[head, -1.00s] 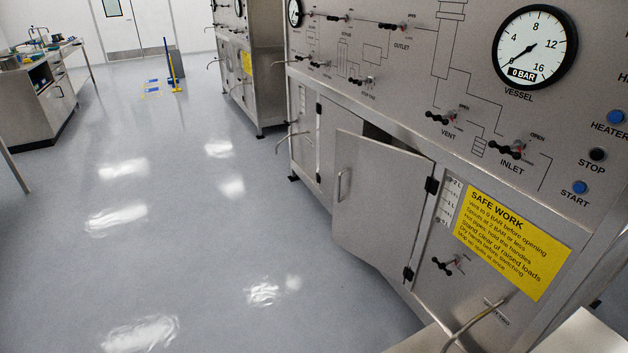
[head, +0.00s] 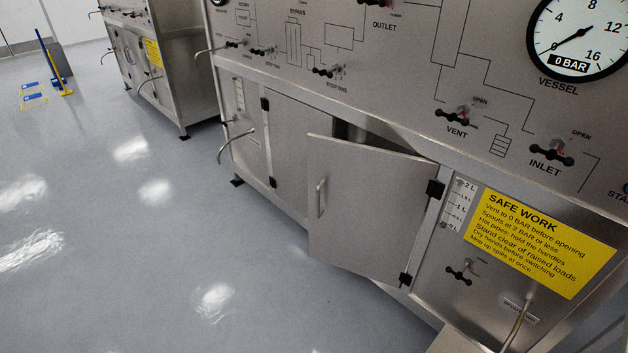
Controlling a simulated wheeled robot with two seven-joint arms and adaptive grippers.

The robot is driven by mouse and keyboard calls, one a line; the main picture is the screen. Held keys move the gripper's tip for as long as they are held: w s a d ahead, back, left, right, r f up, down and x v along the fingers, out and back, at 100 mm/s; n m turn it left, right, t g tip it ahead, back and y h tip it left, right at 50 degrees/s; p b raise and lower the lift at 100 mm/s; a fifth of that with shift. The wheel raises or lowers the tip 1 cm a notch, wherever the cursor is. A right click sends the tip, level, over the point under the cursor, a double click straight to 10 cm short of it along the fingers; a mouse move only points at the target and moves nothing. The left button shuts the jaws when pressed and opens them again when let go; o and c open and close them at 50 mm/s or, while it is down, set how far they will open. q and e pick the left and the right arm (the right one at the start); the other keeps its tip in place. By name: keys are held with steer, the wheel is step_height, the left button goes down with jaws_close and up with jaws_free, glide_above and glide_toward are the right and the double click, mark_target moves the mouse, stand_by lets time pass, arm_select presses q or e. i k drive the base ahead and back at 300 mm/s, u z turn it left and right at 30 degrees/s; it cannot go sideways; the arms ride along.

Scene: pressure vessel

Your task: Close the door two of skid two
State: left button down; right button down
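A steel cabinet door (head: 368,215) on the near skid (head: 300,80) stands partly open, swung out toward the floor on the left. Its hinges are on its right edge, and a vertical bar handle (head: 320,198) is near its left edge. A dark gap shows above the door, into the cabinet. To its left, another door panel (head: 299,152) looks flush with the cabinet front. Neither of my grippers is in view.
Bent spout pipes (head: 238,143) stick out from the skid's left end, and another pipe (head: 517,322) is at lower right. A second skid (head: 165,75) stands farther back. The grey floor (head: 110,250) left of the open door is clear. A yellow-and-blue stand (head: 55,65) is far left.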

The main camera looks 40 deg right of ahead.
mark_target(367, 204)
steer(key=z, duration=0.65)
steer(key=i, duration=0.8)
steer(key=z, duration=0.95)
